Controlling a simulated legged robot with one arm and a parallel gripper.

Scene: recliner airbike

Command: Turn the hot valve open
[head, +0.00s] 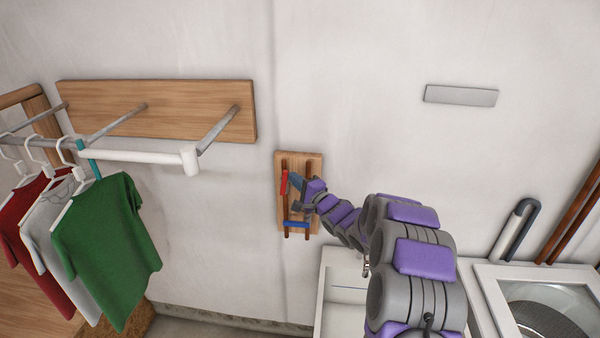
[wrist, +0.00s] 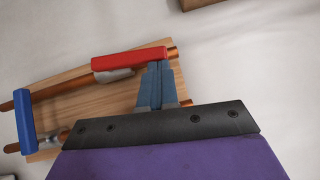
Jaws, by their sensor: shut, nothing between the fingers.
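The red valve handle (head: 284,183) is on the upper part of a wooden wall board (head: 283,218) with two copper pipes. In the wrist view the red handle (wrist: 129,59) lies along its copper pipe. The blue valve handle (head: 296,224) sits lower on the board and lies across the pipes; it also shows in the wrist view (wrist: 25,122). My gripper (head: 292,180) is at the red handle's right side. In the wrist view my gripper (wrist: 157,66) is shut, with its fingertips against or just beside the handle's right end; I cannot tell whether they touch.
A white sink (head: 335,285) is below the board, and a washing machine (head: 490,275) stands at the right. A clothes rack with shirts (head: 105,250) hangs at the left. The wall around the board is mostly clear.

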